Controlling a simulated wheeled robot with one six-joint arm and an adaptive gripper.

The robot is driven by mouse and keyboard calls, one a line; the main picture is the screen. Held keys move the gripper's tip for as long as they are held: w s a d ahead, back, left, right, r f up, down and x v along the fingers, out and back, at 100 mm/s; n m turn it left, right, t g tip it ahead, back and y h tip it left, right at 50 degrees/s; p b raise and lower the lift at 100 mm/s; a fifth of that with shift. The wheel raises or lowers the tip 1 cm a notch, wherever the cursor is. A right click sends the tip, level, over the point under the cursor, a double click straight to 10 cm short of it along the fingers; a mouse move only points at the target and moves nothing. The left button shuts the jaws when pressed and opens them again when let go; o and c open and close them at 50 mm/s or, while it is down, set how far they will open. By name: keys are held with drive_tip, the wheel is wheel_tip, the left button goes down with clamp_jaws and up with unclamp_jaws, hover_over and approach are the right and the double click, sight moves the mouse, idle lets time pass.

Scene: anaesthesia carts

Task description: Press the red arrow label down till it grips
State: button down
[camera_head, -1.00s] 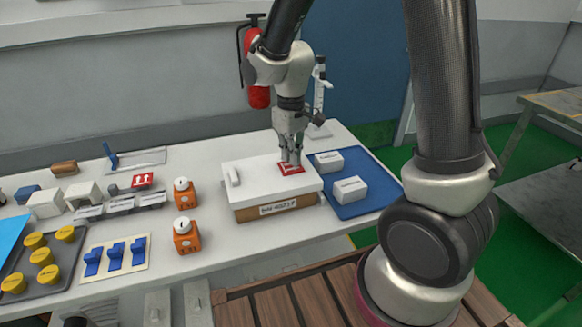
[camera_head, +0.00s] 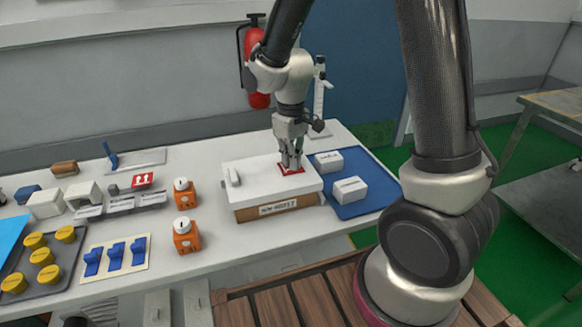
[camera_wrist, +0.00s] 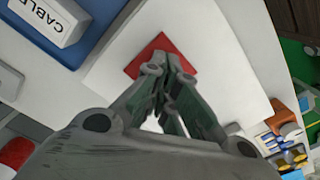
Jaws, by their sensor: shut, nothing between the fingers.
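The red arrow label (camera_head: 291,169) lies on the white lid (camera_head: 262,181) of a box, near the lid's right side. It also shows as a red square in the wrist view (camera_wrist: 150,55), partly covered by the fingers. My gripper (camera_head: 291,166) points down with its fingers shut and empty, and its tips are over the label. They look to be at or very near its surface; whether they touch it I cannot tell. The arrow print is mostly hidden behind the fingers. The box's front carries a printed strip (camera_head: 278,206).
A blue mat (camera_head: 350,208) with two white boxes lies right of the lidded box. Two orange blocks (camera_head: 186,238) stand to its left.

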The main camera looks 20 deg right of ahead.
drive_tip(key=shift+r, duration=0.1)
drive_tip(key=shift+r, duration=3.4)
wheel_tip(320, 180, up, 12)
drive_tip(key=s+d+r+m+t, duration=0.1)
drive_tip(key=s+d+m+t, duration=0.3)
drive_tip(key=s+d, duration=1)
drive_tip(key=s+m, duration=0.2)
drive_tip(key=s, duration=0.3)
drive_tip(key=shift+d+r, duration=0.15)
drive_tip(key=shift+d, duration=0.25)
